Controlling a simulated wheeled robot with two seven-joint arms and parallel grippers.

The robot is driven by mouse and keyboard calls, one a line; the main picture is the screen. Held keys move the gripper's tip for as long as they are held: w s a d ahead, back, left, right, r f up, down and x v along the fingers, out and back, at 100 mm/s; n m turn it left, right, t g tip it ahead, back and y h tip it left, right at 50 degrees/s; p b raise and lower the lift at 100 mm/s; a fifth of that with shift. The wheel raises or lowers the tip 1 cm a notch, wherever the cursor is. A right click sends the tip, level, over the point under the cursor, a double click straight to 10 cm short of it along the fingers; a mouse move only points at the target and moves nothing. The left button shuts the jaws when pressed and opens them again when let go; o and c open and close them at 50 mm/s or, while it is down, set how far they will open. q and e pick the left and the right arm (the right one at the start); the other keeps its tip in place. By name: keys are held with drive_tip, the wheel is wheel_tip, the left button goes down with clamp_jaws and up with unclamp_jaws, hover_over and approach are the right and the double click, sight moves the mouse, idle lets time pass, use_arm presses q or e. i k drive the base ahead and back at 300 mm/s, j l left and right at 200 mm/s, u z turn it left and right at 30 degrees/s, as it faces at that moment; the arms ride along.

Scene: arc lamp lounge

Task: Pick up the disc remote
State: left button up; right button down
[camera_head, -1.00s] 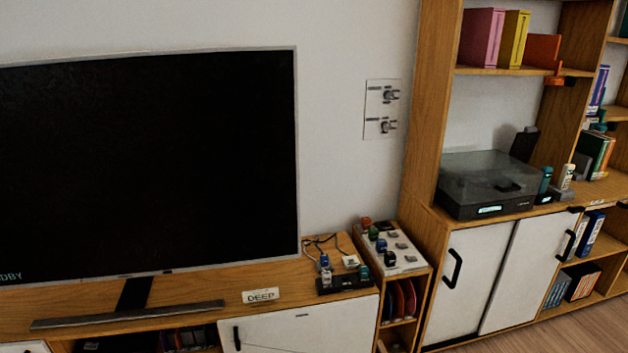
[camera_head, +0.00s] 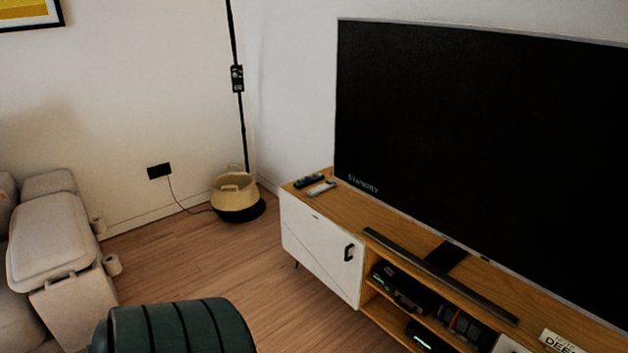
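Two small remote-like handsets lie side by side on the left end of the wooden TV cabinet. One is a dark handset (camera_head: 308,181) toward the back. The other is a pale grey handset (camera_head: 321,188) just in front of it. They are too small here to tell which is the disc remote. Neither of my grippers is in view.
The TV cabinet (camera_head: 360,213) carries a large TV (camera_head: 480,130) and a soundbar (camera_head: 437,274). A sofa (camera_head: 57,240) is at left, a green ribbed seat (camera_head: 175,328) in front. Wooden floor (camera_head: 200,262) is clear between.

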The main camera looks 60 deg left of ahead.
sight(321, 188)
drive_tip(key=u, duration=1.85)
drive_tip(key=i+z, duration=0.1)
drive_tip(key=z, duration=0.25)
drive_tip(key=i+j+z, duration=0.1)
drive_tip(key=z, duration=0.3)
drive_tip(key=i+j+z, duration=0.15)
drive_tip(key=j, duration=0.15)
drive_tip(key=i+j+z, duration=0.25)
drive_tip(key=j, duration=0.35)
drive_tip(key=i+j+z, duration=0.15)
drive_tip(key=j, duration=0.2)
drive_tip(key=i+j, duration=0.15)
drive_tip(key=j, duration=0.25)
drive_tip(key=i+j, duration=0.15)
drive_tip(key=j, duration=0.2)
drive_tip(key=i+j, duration=0.15)
drive_tip(key=j, duration=0.25)
drive_tip(key=i+j+z, duration=0.1)
drive_tip(key=j, duration=0.25)
drive_tip(key=i+j, duration=0.2)
drive_tip(key=j, duration=0.2)
drive_tip(key=i+j, duration=0.15)
drive_tip(key=j, duration=0.25)
drive_tip(key=i+j, duration=0.15)
drive_tip(key=j, duration=0.25)
drive_tip(key=z, duration=0.05)
